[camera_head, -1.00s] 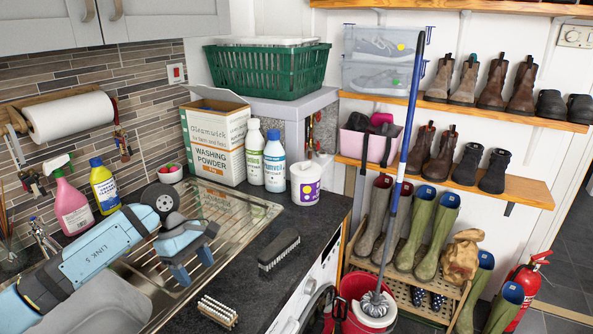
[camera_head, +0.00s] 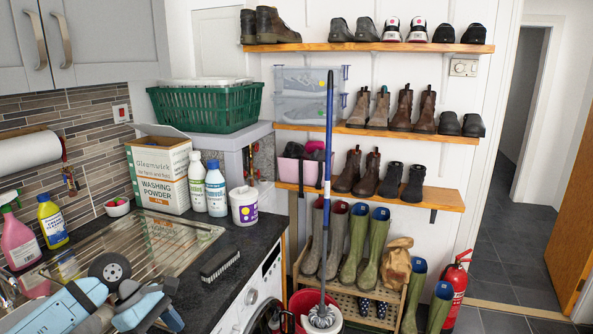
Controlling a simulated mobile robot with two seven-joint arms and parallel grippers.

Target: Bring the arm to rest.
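My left arm, pale blue, reaches in at the bottom left of the head view, over the sink and its steel drainer (camera_head: 165,240). Its gripper (camera_head: 155,316) is low in the picture, near the worktop's front edge. The two fingers stand apart with nothing seen between them. The fingertips are close to the bottom of the frame. My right gripper is not in view.
A black brush (camera_head: 220,264) lies on the dark worktop (camera_head: 228,245) right of the gripper. A washing powder box (camera_head: 160,175), bottles (camera_head: 216,188) and a white tub (camera_head: 243,206) stand behind. A blue-handled mop (camera_head: 328,150) stands before the boot rack (camera_head: 345,294).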

